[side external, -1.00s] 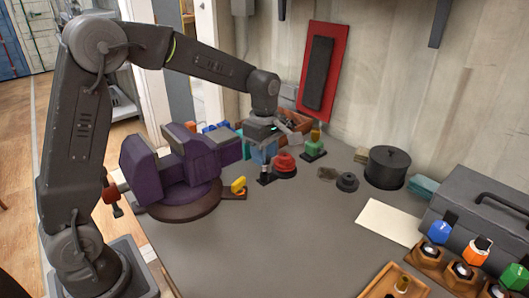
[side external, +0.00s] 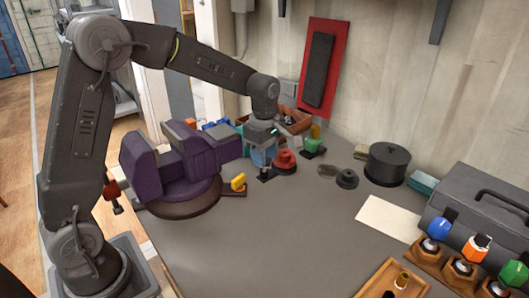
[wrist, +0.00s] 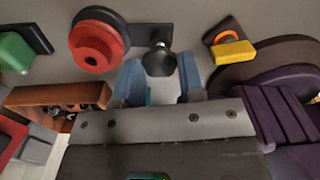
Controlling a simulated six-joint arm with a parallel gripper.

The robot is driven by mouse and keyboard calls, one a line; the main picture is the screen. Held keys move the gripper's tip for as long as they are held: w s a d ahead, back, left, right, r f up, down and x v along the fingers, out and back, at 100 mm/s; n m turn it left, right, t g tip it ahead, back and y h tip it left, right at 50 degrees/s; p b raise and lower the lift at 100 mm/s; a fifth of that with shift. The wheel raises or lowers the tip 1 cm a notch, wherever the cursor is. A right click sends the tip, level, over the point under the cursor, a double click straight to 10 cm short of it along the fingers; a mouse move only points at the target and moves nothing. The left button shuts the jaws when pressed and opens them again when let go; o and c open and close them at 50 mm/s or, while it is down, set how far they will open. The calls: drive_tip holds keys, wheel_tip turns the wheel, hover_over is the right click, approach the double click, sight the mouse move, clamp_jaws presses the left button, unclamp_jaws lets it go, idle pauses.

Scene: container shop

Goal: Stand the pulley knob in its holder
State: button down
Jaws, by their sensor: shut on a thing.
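My gripper (side external: 262,160) is low over the bench, its blue fingers pointing down. In the wrist view the fingers (wrist: 160,82) are shut on a dark faceted knob (wrist: 158,62), which I take to be the pulley knob. Just beyond it are a short metal post and a dark flat base, the likely holder (wrist: 139,34). This base also shows under the gripper in the side view (side external: 264,178). The knob looks close over the post; whether they touch is hidden.
A red stepped knob (side external: 284,159) on a black base stands close beside the gripper. A green knob (side external: 312,145) and a yellow one (side external: 238,182) stand nearby. A purple vise (side external: 165,160) is on the left, a black pot (side external: 388,163) on the right.

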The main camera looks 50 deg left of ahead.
drive_tip(key=shift+f, duration=0.15)
drive_tip(key=c, duration=0.6)
unclamp_jaws()
drive_tip(key=shift+c, duration=0.2)
drive_tip(key=shift+r, duration=3.55)
drive_tip(key=s+d+r+m+t, duration=0.1)
drive_tip(key=s+d+m+t, duration=0.1)
drive_tip(key=s+m, duration=0.8)
drive_tip(key=s+d+r+m+t, duration=0.1)
drive_tip(key=s+d+m+t, duration=0.1)
drive_tip(key=s+m, duration=0.8)
drive_tip(key=s+t, duration=0.1)
drive_tip(key=s, duration=0.2)
drive_tip(key=shift+d+r+t, duration=0.3)
drive_tip(key=shift+d, duration=0.1)
